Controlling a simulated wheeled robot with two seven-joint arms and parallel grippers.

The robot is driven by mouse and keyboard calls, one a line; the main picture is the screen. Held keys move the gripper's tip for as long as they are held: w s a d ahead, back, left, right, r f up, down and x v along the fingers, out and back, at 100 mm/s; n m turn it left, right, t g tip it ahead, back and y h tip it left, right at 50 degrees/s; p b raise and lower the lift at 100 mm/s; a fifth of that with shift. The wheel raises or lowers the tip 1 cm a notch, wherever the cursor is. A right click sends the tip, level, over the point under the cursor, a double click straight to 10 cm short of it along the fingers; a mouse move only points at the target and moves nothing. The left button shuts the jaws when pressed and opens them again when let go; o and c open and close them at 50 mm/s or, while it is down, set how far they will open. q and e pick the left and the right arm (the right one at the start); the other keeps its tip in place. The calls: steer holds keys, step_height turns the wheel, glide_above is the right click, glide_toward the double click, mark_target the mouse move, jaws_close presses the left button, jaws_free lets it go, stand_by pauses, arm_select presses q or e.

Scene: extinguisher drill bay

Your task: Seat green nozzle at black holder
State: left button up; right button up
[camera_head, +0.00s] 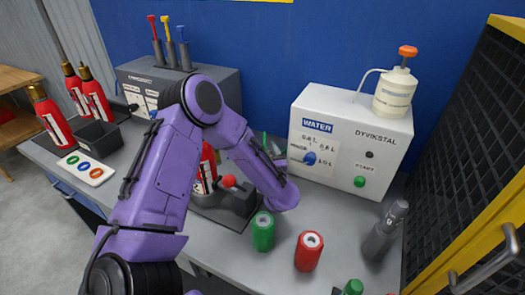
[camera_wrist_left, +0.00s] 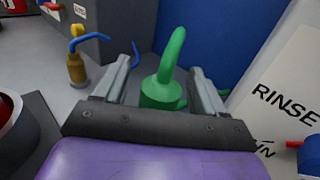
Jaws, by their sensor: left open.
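The green nozzle (camera_wrist_left: 160,92), with a hooked tube on top, stands upright between the fingers of my left gripper (camera_wrist_left: 164,66) in the left wrist view. The gripper is open, with a finger on either side and visible gaps to the nozzle. In the head view my left forearm hides most of this; only a thin green piece of the nozzle (camera_head: 264,140) shows past it. A black holder-like base (camera_head: 232,212) with a red knob stands below the forearm, around a red extinguisher (camera_head: 206,170). Whether it is the task's holder I cannot tell. My right gripper is not in view.
A white water box (camera_head: 340,180) stands right of the gripper. A green canister (camera_head: 263,231), a red canister (camera_head: 308,251) and a grey cylinder (camera_head: 384,234) stand in front. A yellow-framed cage (camera_head: 465,150) bounds the right.

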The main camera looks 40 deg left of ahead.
arm_select(q)
steer(key=s+d+r+b, duration=0.4)
steer(key=s+d+r, duration=0.5)
steer(key=r, duration=0.3)
steer(key=shift+s+r, duration=0.25)
steer(key=shift+s, duration=0.6)
